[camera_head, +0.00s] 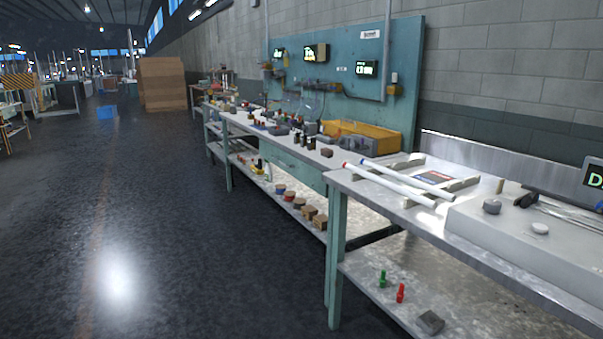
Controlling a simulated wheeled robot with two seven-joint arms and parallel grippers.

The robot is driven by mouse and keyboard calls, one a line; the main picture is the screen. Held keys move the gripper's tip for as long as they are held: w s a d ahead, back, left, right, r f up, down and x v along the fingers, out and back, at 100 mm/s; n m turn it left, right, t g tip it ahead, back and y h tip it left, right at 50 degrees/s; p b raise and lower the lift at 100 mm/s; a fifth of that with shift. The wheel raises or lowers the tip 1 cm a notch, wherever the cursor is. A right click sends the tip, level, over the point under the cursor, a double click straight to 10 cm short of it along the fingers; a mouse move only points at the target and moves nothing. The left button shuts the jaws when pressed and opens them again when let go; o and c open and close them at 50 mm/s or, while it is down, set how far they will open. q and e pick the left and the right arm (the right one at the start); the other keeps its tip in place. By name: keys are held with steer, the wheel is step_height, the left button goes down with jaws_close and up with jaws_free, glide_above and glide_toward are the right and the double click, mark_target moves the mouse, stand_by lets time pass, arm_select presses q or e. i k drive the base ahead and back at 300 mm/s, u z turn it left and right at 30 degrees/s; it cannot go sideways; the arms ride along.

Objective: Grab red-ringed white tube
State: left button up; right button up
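A white tube with a red ring (390,185) lies on a pale rack on the near metal bench, at the right of the head view. The red ring is at its far left end. A second white tube (408,180), with a blue ring at its far end, lies beside it and roughly parallel. Both tubes rest across the rack's supports, with nothing holding them. Neither of my grippers is in view.
The near bench (345,185) also bears a grey box-like unit (480,220) at right. Its lower shelf holds a green piece (382,279), a red piece (400,293) and a grey block (430,322). A yellow bin (372,135) stands on the farther bench. The floor at left is clear.

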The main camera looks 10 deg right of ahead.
mark_target(422, 201)
steer(key=u, duration=0.65)
steer(key=i, duration=1.4)
steer(key=z, duration=0.65)
steer(key=i, duration=1.05)
steer(key=z, duration=1.05)
